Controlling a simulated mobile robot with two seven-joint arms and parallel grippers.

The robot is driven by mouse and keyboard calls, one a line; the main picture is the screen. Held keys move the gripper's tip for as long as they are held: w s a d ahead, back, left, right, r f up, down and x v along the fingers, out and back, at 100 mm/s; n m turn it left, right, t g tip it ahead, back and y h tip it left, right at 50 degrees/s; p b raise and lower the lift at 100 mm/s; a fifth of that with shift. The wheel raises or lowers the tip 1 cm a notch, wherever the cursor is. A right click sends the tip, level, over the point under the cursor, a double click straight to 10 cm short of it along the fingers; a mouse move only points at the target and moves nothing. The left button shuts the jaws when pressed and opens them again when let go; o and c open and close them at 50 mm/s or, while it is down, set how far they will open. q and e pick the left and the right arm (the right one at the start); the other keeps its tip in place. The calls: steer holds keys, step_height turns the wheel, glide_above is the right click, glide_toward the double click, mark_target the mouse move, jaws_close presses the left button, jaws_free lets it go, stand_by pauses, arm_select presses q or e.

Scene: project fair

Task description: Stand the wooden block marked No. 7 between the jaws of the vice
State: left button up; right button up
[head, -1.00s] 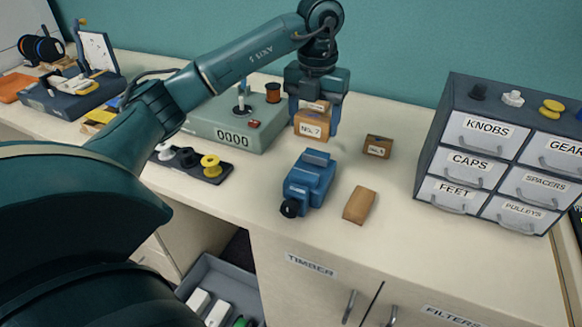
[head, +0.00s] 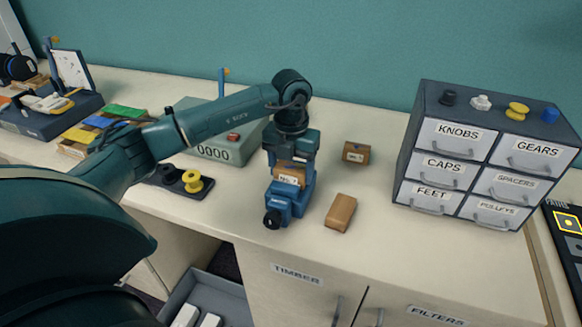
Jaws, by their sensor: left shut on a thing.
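My left gripper (head: 291,168) points down and is shut on the wooden block marked No. 7 (head: 289,181), whose label is partly covered. The block is at the top of the blue vice (head: 285,203), in line with it. I cannot tell whether the block is down between the jaws or just above them. The vice stands on the bench with its dark handle knob (head: 272,219) toward me; its rear part is hidden by the gripper and block. My right gripper is not in view.
A plain wooden block (head: 341,212) lies right of the vice, and a small labelled block (head: 356,152) sits behind it. A drawer cabinet (head: 412,150) stands at the right.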

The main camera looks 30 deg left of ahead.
mark_target(291, 167)
arm_select(q)
steer(key=shift+f, duration=0.2)
steer(key=o, duration=1)
steer(key=shift+r, duration=0.1)
step_height(291, 167, up, 12)
steer(key=b, duration=0.1)
steer(key=shift+r+b, duration=0.15)
steer(key=shift+b, duration=0.15)
